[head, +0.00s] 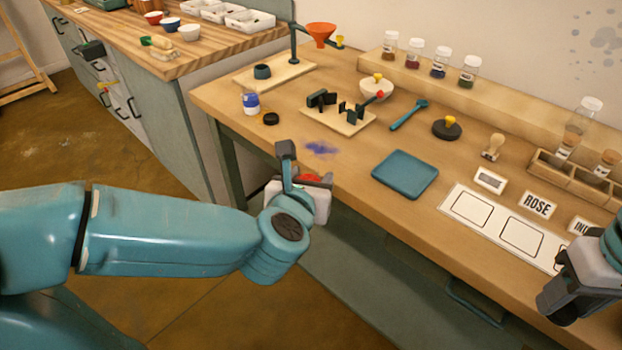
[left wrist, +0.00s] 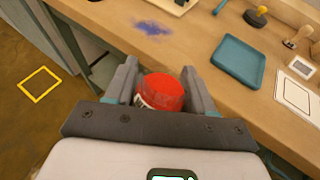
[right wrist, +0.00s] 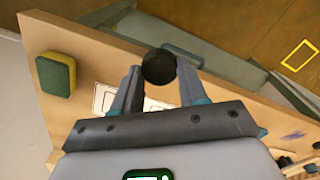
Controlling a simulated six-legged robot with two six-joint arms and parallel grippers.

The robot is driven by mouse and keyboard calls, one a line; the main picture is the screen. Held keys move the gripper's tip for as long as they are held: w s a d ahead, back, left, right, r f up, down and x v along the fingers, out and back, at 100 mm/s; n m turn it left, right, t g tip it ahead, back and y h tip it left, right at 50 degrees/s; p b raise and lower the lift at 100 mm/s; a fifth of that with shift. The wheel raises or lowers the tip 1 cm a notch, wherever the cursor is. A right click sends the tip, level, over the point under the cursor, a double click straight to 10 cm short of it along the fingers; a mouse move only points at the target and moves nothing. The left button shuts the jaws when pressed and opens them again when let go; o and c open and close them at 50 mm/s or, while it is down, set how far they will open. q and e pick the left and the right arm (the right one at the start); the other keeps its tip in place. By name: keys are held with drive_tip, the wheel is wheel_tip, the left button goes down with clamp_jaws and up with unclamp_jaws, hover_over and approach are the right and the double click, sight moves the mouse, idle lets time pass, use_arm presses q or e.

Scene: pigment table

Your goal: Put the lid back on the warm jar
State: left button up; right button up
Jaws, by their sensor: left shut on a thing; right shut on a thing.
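The warm jar (left wrist: 162,92), with red contents showing at its top and part of a pale label, sits between the fingers of my left gripper (left wrist: 160,88). My left gripper (head: 304,176) is shut on it by the table's front edge; in the head view only some red (head: 312,180) shows. My right gripper (right wrist: 158,82) is shut on a round black lid (right wrist: 158,66), apart from the jar. In the head view my right gripper (head: 572,290) is at the lower right, by the table's front edge, and the lid is not clear there.
A blue jar (head: 250,103) and another black lid (head: 270,119) stand at the table's left. A teal tray (head: 405,174), a board with black holders (head: 338,122) and a white card (head: 505,228) lie on the table. A sponge (right wrist: 56,75) shows in the right wrist view.

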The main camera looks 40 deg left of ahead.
use_arm(q)
drive_tip(key=o, duration=0.3)
clamp_jaws()
drive_tip(key=shift+r, duration=0.1)
